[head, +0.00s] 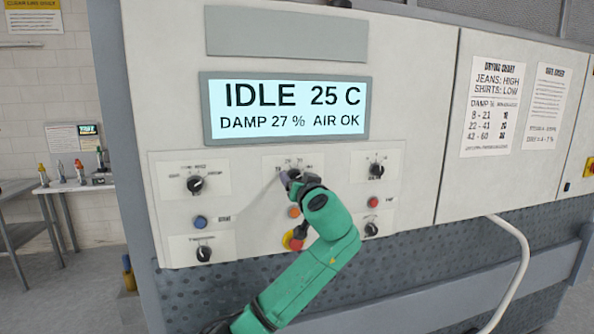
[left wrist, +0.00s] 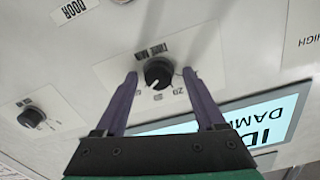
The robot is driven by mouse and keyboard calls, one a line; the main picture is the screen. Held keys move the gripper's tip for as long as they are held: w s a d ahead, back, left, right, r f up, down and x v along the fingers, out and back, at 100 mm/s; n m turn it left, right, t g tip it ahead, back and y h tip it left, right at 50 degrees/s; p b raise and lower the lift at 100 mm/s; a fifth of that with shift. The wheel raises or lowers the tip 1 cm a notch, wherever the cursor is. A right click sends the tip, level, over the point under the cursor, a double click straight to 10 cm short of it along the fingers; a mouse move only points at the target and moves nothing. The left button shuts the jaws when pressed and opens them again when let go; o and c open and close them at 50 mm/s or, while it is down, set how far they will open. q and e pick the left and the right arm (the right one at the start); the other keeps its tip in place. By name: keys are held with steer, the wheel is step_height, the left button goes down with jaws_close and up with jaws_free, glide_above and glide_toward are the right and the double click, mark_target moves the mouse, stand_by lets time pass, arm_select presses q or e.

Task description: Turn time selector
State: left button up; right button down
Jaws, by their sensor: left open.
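The time selector (left wrist: 158,73) is a round black knob on a white plate printed "TIME MIN" and numbers, upside down in the left wrist view. In the head view its plate (head: 273,161) is at the panel's middle below the display, with the knob mostly hidden by my arm. My left gripper (left wrist: 160,77) is open, its purple fingers on either side of the knob with gaps showing. I cannot tell how deep the fingertips are over the knob. In the head view my left gripper (head: 288,176) is at the plate. My right gripper is not in view.
The display (head: 285,108) reads IDLE 25 C, DAMP 27 %, AIR OK. Other black knobs sit left (head: 195,184) and right (head: 376,170). Drying chart (head: 490,108) at right.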

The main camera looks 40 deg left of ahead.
arm_select(q)
steer(key=shift+w+f, duration=0.1)
steer(key=shift+c, duration=0.4)
jaws_close()
steer(key=n+b, duration=1.3)
steer(key=n, duration=0.3)
steer(key=shift+w+b, duration=0.1)
steer(key=shift+b, duration=0.2)
steer(key=shift+o, duration=0.4)
jaws_free()
